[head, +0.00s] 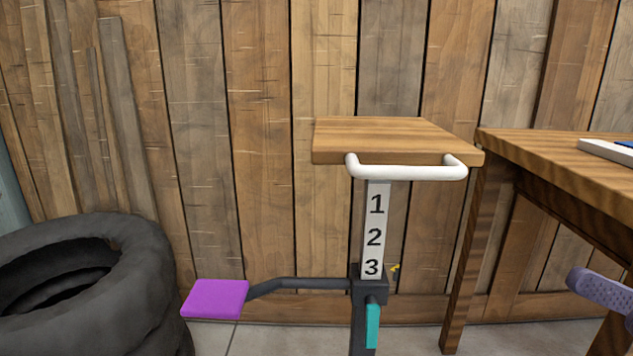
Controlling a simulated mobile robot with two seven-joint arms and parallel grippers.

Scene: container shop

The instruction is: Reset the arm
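A stand has a wooden top (395,138) with a white bar handle (407,172) on its front edge. Its pale post (374,232) is marked 1, 2, 3 from top to bottom. A dark collar (369,289) sits on the post just below the 3. A dark bent arm (300,284) runs left from the collar to a flat purple pad (215,298). A teal piece (372,326) hangs on the front below the collar. A small yellow piece (394,268) shows beside the 3. Neither gripper is in view.
Stacked black tyres (95,280) stand at the left, near the purple pad. A wooden table (560,155) stands at the right, partly cut off. A perforated purplish-grey object (598,288) is at the right edge; I cannot tell what it is. A plank wall is behind.

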